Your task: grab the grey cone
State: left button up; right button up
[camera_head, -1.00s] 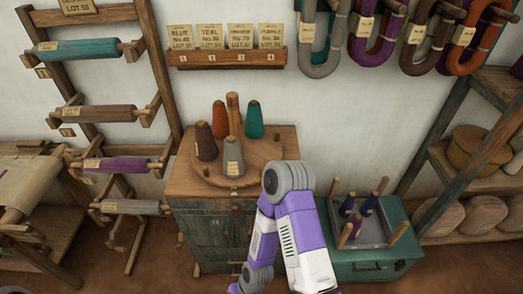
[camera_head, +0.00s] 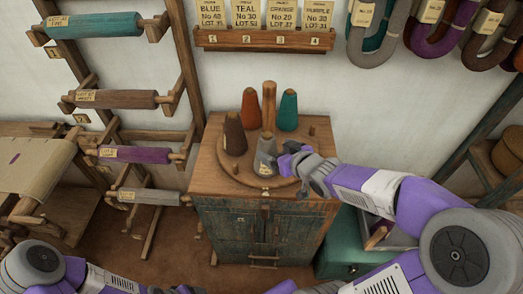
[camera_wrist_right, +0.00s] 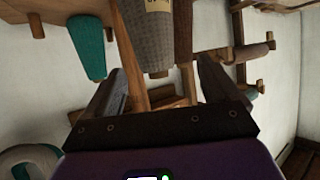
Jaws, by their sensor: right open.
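The grey cone (camera_head: 265,158) stands upright at the front of a round wooden board on the cabinet, with a pale label on it. My right gripper (camera_head: 287,158) is close at its right side. In the right wrist view the grey cone (camera_wrist_right: 158,42) appears with its narrow end down, between the lines of my two open fingers (camera_wrist_right: 163,95). The fingers look empty; whether one touches the cone I cannot tell. My left arm shows at the lower left, but its gripper is not visible.
A brown cone (camera_head: 234,134), an orange cone (camera_head: 251,108) and a teal cone (camera_head: 287,110) stand around a wooden post (camera_head: 269,106) on the round board (camera_head: 231,165). The cabinet (camera_head: 228,222) carries it. A green chest (camera_head: 342,252) is at right, a yarn rack (camera_head: 186,75) at left.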

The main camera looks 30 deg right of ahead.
aim_at(271, 141)
jog(key=shift+d+r, duration=0.2)
jog(key=shift+r, duration=0.2)
jog(key=shift+w, duration=0.3)
jog(key=shift+b+x, duration=0.6)
jog(key=shift+x, duration=0.3)
jog(key=b+x, duration=0.1)
jog(key=x, duration=0.4)
jog(key=shift+w+d+r+b, duration=0.1)
jog(key=shift+d+r+b, duration=0.1)
jog(key=shift+b, duration=0.15)
jog(key=shift+c, duration=0.3)
jog(key=c, duration=1.5)
jog(key=shift+r, duration=0.1)
